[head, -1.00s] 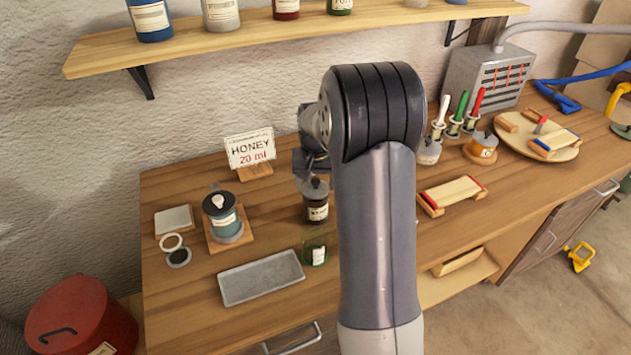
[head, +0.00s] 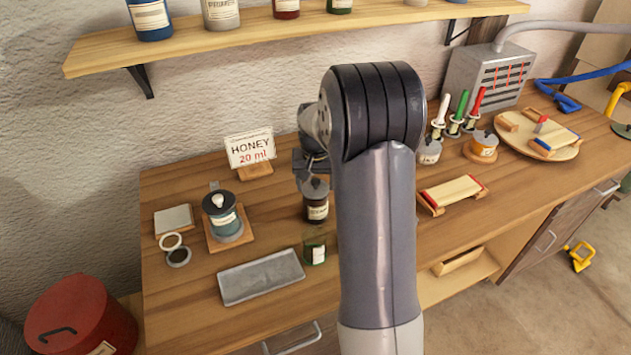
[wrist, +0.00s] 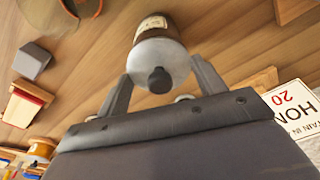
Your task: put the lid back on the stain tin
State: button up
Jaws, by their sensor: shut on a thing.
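The stain tin (head: 317,211), dark brown with a pale label, stands upright on the bench just left of my arm. Its grey round lid (head: 314,187) is at the tin's top. In the wrist view the lid (wrist: 160,58) shows a black knob, with the tin's labelled side (wrist: 152,24) beyond it. My gripper (head: 307,170) is over the tin, its two fingers on opposite sides of the lid and shut on it. In the wrist view my gripper (wrist: 160,70) spans the lid. I cannot tell whether the lid is fully seated.
A small glass with green contents (head: 315,250) stands in front of the tin. A grey tray (head: 261,279) lies front left. A teal tin (head: 223,216) stands on a wooden board at left. A HONEY 20 ml sign (head: 250,149) stands behind. The bench between sign and tray is mostly clear.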

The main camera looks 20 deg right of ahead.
jog(key=o, duration=1)
jog(key=shift+o, duration=1.2)
jog(key=shift+r, duration=0.1)
jog(key=shift+r+p, duration=2.5)
jog(key=shift+r, duration=1)
jog(key=shift+c, duration=0.3)
jog(key=shift+f, duration=0.1)
grip_shut()
